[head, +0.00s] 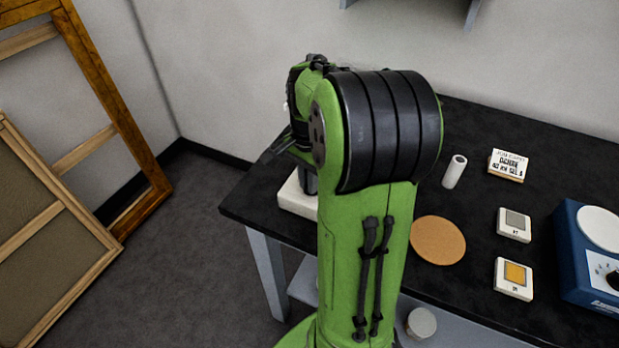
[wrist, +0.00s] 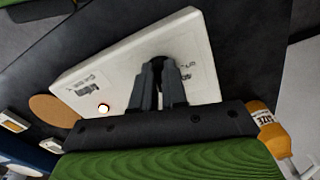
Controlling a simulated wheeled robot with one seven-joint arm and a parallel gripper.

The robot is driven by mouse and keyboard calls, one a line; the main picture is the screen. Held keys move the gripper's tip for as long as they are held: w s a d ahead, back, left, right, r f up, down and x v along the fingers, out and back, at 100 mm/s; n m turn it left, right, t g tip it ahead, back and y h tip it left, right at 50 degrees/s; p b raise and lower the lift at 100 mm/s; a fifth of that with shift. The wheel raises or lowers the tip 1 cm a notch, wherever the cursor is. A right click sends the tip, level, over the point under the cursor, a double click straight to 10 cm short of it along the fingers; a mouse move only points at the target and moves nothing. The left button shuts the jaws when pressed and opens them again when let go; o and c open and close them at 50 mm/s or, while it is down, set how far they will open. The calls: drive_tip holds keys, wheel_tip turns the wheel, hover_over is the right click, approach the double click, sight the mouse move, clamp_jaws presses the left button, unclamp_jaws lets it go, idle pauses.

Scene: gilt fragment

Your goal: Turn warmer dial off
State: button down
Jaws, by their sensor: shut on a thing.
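The warmer, a white box (wrist: 120,70), fills the middle of the wrist view, with small dark print and a small bright round light (wrist: 103,108) on its face. My gripper (wrist: 158,75) is at this face, its dark fingers shut on a dark dial (wrist: 157,61), which is mostly hidden between them. The dial's setting cannot be read. In the head view the white box (head: 296,199) shows only in part at the table's left end. My green arm hides the rest of it and most of my gripper there.
The black table (head: 470,285) also holds a cork disc (head: 438,240), a white cylinder (head: 454,171), a printed block (head: 508,165), two small tiles and a blue device (head: 590,255). An amber bottle (wrist: 270,134) stands close to my gripper. Wooden frames (head: 110,130) lean at the left.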

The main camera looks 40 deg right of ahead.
drive_tip(key=shift+n, duration=0.3)
drive_tip(key=n+p, duration=0.2)
drive_tip(key=n, duration=0.1)
drive_tip(key=shift+s+r+n, duration=0.1)
drive_tip(key=shift+s+n, duration=0.05)
drive_tip(key=shift+n, duration=0.25)
drive_tip(key=n+p, duration=0.1)
drive_tip(key=n, duration=0.3)
drive_tip(key=shift+s+d+n, duration=0.1)
drive_tip(key=shift+d+n, duration=0.05)
drive_tip(key=shift+n, duration=0.15)
drive_tip(key=n+p, duration=0.1)
drive_tip(key=n, duration=0.3)
drive_tip(key=shift+d+p, duration=0.15)
drive_tip(key=shift+p, duration=0.15)
drive_tip(key=n, duration=0.4)
drive_tip(key=shift+d+n+p, duration=0.15)
drive_tip(key=shift+n+p, duration=0.15)
drive_tip(key=shift+p, duration=0.05)
drive_tip(key=shift+n, duration=0.3)
drive_tip(key=c, duration=1.2)
unclamp_jaws()
drive_tip(key=shift+s, duration=0.1)
drive_tip(key=shift+o, duration=0.2)
